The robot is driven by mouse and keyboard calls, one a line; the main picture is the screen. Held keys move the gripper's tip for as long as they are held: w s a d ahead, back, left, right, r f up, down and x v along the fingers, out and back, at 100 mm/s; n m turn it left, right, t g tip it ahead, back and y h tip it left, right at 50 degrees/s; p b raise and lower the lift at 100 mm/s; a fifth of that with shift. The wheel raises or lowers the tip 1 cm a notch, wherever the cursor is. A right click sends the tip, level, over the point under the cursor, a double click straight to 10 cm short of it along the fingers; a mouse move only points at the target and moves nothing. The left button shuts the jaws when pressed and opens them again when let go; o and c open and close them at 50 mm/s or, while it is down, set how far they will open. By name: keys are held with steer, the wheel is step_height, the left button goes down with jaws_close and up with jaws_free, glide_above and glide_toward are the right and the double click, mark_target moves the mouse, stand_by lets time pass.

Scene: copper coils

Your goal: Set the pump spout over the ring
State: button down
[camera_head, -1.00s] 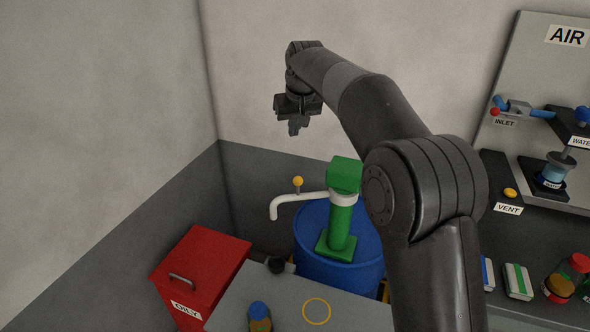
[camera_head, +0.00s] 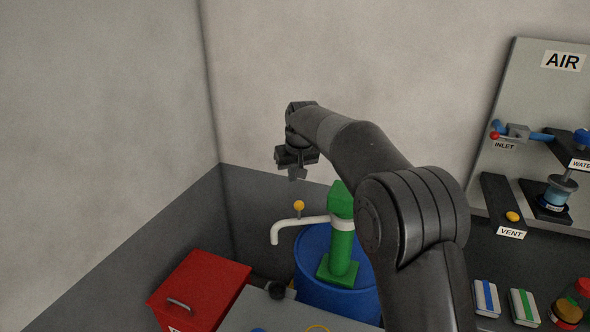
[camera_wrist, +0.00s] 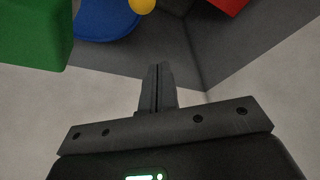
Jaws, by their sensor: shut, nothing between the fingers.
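The green pump (camera_head: 342,242) stands upright on a blue drum (camera_head: 313,246). Its white spout (camera_head: 298,223) reaches left and bends down at its end. A yellow knob (camera_head: 299,205) on a short stem stands by the spout. Only the top arc of the yellow ring (camera_head: 318,328) shows, on the grey bench at the bottom edge. My gripper (camera_head: 297,175) is above and left of the pump, apart from it, pointing down. In the wrist view its fingers (camera_wrist: 158,72) are together and empty. Green (camera_wrist: 32,32), the blue drum (camera_wrist: 105,20) and the yellow knob (camera_wrist: 143,5) show at the top there.
A red lidded bin (camera_head: 202,287) stands left of the bench (camera_head: 262,310). A dark round object (camera_head: 277,290) lies at the bench's back edge. The AIR panel (camera_head: 540,130) and bench goods are at right. Walls close off the left and back.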

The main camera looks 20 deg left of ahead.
steer(key=shift+s+d+f, duration=0.25)
steer(key=shift+f, duration=0.65)
steer(key=shift+s+d+f, duration=0.25)
steer(key=shift+s+f, duration=0.05)
steer(key=shift+f, duration=0.6)
steer(key=shift+s+d+f, duration=0.25)
steer(key=shift+f, duration=0.65)
